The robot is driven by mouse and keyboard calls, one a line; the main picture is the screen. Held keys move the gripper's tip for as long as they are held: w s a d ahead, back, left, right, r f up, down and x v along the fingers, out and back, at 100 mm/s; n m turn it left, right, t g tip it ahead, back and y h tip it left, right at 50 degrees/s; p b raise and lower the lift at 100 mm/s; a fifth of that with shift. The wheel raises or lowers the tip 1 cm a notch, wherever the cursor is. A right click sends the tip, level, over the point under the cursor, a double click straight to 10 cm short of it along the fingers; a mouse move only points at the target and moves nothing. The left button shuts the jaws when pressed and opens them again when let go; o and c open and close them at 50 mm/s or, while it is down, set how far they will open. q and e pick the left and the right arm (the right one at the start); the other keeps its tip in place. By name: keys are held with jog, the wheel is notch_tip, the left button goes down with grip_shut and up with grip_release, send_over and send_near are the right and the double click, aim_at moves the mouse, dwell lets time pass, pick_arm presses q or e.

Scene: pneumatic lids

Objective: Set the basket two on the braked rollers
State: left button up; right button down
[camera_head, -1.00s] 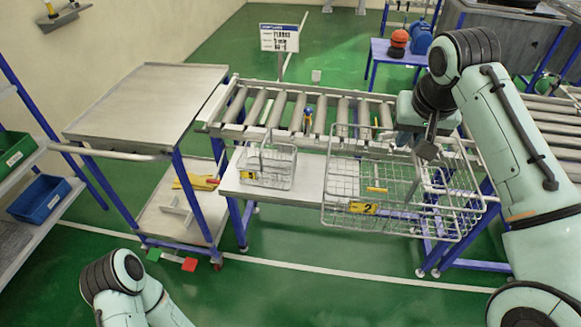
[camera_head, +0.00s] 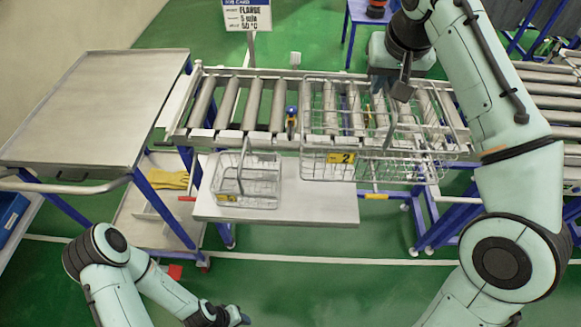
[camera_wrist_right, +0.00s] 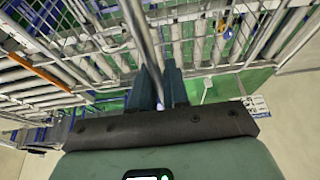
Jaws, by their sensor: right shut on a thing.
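Basket two, a wide wire basket with a yellow "2" tag (camera_head: 341,158), is over the right part of the roller conveyor (camera_head: 254,104). Its front edge overhangs the conveyor's front rail, and I cannot tell whether its bottom touches the rollers. My right gripper (camera_head: 402,90) is shut on the basket's upright handle. The right wrist view shows the handle bar (camera_wrist_right: 143,40) between the fingers (camera_wrist_right: 157,92), with basket wires and rollers beyond. My left gripper (camera_head: 238,316) is low at the bottom edge, away from the basket; its fingers are unclear. Which rollers are braked is unclear.
A smaller wire basket (camera_head: 246,184) stands on the grey shelf (camera_head: 325,208) in front of the conveyor. A blue-topped peg (camera_head: 291,120) stands among the rollers. A metal-topped trolley (camera_head: 85,105) is at the left. A sign (camera_head: 247,16) stands behind. The left rollers are clear.

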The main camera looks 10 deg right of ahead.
jog(key=b, duration=0.4)
send_over(365, 141)
jog(key=s, duration=0.1)
notch_tip(365, 141, down, 8)
jog(key=shift+s+a+f, duration=0.1)
jog(key=shift+s+f, duration=0.05)
jog(key=shift+f, duration=0.05)
jog(key=f+b, duration=0.2)
jog(key=f, duration=0.4)
jog(key=shift+w+f, duration=0.2)
pick_arm(q)
jog(key=s+f+b, duration=0.1)
jog(key=s+f, duration=0.5)
jog(key=f, duration=0.3)
jog(key=shift+g, duration=0.4)
pick_arm(e)
jog(key=shift+f, duration=2.45)
pick_arm(q)
jog(key=shift+f+b, duration=0.15)
jog(key=shift+b, duration=0.15)
pick_arm(e)
jog(key=shift+f, duration=0.1)
jog(key=shift+f, duration=0.15)
jog(key=c, duration=1.1)
grip_release()
pick_arm(q)
jog(key=shift+s, duration=0.1)
